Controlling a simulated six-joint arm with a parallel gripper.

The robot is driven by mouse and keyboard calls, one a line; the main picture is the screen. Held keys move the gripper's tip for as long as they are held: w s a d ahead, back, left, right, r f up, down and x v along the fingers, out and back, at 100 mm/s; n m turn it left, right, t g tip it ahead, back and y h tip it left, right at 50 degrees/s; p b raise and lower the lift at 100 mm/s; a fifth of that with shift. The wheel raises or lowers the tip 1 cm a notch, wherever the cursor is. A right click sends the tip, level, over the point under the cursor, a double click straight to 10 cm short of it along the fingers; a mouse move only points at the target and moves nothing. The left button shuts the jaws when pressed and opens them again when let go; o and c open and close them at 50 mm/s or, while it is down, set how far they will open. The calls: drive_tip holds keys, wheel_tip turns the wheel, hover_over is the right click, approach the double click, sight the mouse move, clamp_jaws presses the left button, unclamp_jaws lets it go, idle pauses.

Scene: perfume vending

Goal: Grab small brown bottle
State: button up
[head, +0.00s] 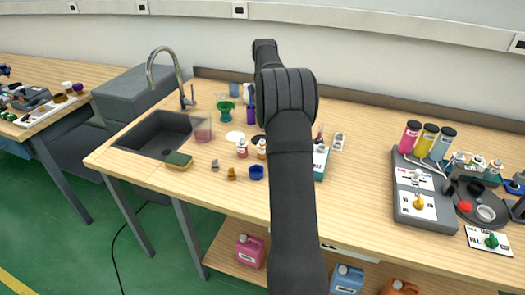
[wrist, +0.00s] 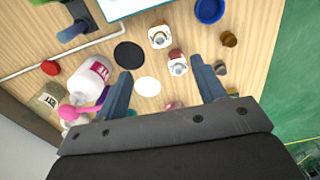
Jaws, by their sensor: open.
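Two small bottles with white labels stand on the wooden counter. The one that looks brown-orange (head: 261,149) is just left of my arm in the head view, and it also shows near the top middle of the wrist view (wrist: 160,37). A redder small bottle (head: 241,148) stands beside it and also shows in the wrist view (wrist: 177,63). My gripper (wrist: 161,73) is open and empty, its fingers apart. In the wrist view the redder bottle lies between the finger lines and the brown one lies beyond them. My arm hides the gripper in the head view.
A blue cap (head: 256,172), a gold-brown cap (head: 231,174) and a grey piece (head: 214,165) lie in front of the bottles. A black disc (wrist: 129,54), white disc (wrist: 147,87) and pink-labelled white bottle (wrist: 90,76) are nearby. A sink (head: 155,134) is left.

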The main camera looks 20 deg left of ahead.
wheel_tip(320, 180, down, 10)
drive_tip(key=shift+f, duration=0.1)
drive_tip(key=shift+w+a+f, duration=0.1)
drive_tip(key=shift+a+f, duration=0.1)
drive_tip(key=shift+f, duration=1.1)
drive_tip(key=shift+a+f, duration=0.2)
drive_tip(key=shift+f, duration=1.1)
drive_tip(key=c, duration=1.1)
